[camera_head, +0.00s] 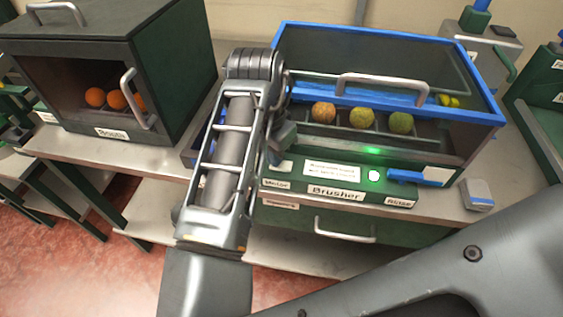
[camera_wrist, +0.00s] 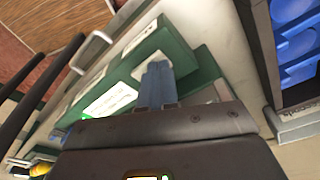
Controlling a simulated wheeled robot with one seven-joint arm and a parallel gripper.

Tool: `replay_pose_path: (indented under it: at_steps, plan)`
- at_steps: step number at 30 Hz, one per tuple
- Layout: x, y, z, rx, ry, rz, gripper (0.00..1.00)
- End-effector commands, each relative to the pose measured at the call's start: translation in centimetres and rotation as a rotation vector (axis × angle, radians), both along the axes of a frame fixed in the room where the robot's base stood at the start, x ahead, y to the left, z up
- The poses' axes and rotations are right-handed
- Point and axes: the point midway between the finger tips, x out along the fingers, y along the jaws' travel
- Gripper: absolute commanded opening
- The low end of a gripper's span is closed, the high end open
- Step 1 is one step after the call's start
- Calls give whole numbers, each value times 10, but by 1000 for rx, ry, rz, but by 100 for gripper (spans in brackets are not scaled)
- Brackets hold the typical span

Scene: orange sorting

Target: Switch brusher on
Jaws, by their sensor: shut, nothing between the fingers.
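The brusher is a dark green machine with a blue-framed clear lid (camera_head: 350,97) in the head view. Its front ledge carries a "Brusher" label (camera_head: 336,193), a white round button (camera_head: 374,176) and a blue lever-like part (camera_head: 408,177) at the right. A green light (camera_head: 373,150) glows above the button. My gripper (camera_wrist: 156,85) is shut and empty in the wrist view, its fingers over the green ledge (camera_wrist: 200,65). Whether they touch it cannot be told. In the head view my arm stands at the ledge's left end, and the fingertips are not clearly visible.
Three fruits (camera_head: 361,118) sit inside the brusher, with yellow ones at the right. A dark booth (camera_head: 111,133) holding oranges (camera_head: 117,100) stands at left. A drawer handle (camera_head: 345,232) juts out below. A small grey-blue box (camera_head: 477,195) lies at right.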

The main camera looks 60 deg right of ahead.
Motion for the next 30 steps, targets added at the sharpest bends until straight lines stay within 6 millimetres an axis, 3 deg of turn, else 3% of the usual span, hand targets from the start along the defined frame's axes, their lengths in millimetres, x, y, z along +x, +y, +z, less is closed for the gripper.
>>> replay_pose_path:
  at_steps: [8, 30]
  plan:
    - [0, 0, 6, 0, 0, 0, 0]
    - [0, 0, 59, 0, 1, 0, 0]
